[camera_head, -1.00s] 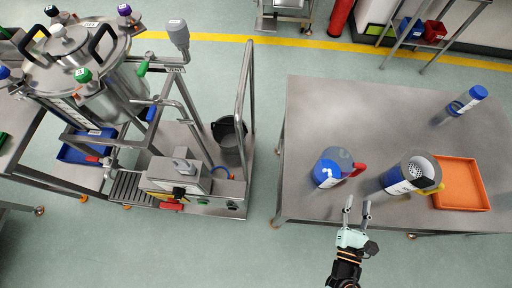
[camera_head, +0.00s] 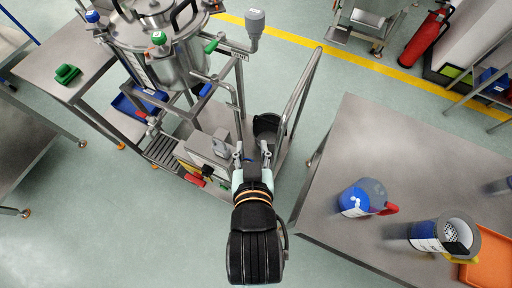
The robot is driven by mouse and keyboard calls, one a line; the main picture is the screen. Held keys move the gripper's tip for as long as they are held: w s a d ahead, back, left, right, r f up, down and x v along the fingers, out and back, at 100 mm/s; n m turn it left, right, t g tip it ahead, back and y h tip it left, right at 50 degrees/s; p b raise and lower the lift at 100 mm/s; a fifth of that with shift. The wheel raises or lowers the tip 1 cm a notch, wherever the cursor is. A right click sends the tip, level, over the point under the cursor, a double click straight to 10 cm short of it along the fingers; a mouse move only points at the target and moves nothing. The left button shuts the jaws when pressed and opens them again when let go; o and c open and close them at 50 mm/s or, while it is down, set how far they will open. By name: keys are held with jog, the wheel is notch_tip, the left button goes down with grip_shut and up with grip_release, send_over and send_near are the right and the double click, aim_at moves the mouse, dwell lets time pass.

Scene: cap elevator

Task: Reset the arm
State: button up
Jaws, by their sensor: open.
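My gripper (camera_head: 252,154) is in the middle of the picture, above the floor and the near right end of the metal cart. Its two fingers point up the picture and stand apart, with nothing between them. My arm runs down from it toward the bottom edge. The black bucket (camera_head: 267,127) on the cart shows just beyond the fingertips. I cannot tell how high the gripper is above the cart.
The cart (camera_head: 300,85) has a tall rail and a steel vessel (camera_head: 170,60). Clear floor lies between cart and table.

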notch_tip(320, 180, up, 38)
jog(key=p, duration=3.8)
jog(key=shift+d+r, duration=0.15)
jog(key=shift+d, duration=0.05)
